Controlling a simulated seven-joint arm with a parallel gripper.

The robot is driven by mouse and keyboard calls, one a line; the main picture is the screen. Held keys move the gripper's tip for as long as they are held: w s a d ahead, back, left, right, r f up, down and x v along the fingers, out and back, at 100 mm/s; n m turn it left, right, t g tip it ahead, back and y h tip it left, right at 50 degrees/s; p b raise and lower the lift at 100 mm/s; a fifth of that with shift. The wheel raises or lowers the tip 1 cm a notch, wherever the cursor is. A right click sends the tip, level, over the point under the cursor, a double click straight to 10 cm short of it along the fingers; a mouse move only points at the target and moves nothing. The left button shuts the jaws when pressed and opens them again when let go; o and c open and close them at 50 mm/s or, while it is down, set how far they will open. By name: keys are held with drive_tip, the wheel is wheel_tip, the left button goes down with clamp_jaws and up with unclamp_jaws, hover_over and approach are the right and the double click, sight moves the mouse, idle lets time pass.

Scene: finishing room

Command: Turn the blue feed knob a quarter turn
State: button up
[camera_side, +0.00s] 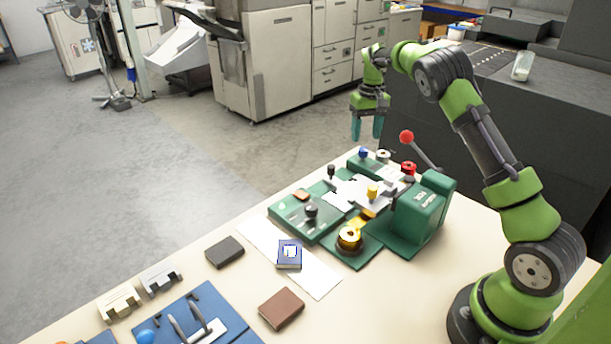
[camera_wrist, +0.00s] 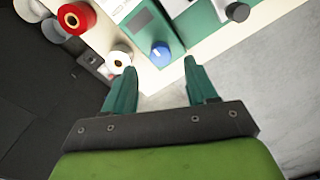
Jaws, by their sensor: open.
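The blue feed knob (camera_side: 363,153) stands on the green machine at the far edge of the table. It also shows in the wrist view (camera_wrist: 160,50), ahead of my fingertips and roughly midway between them. My gripper (camera_side: 367,128) hangs above the table's far edge, over the blue knob in the side view and apart from it. Its two teal fingers are spread in the wrist view (camera_wrist: 161,64), with nothing between them.
Close to the blue knob are a white spool (camera_wrist: 120,58), a red knob (camera_wrist: 74,17) and a black knob (camera_wrist: 238,12). A red-balled lever (camera_side: 406,137) rises beside the machine. Notebooks, a blue mat (camera_side: 180,318) and a brown block (camera_side: 281,308) lie nearer.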

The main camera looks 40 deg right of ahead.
sight(364, 149)
wheel_tip(364, 149, down, 5)
idle(0.3)
drive_tip(key=c, duration=1.1)
drive_tip(key=shift+o, duration=0.2)
drive_tip(key=shift+m, duration=0.4)
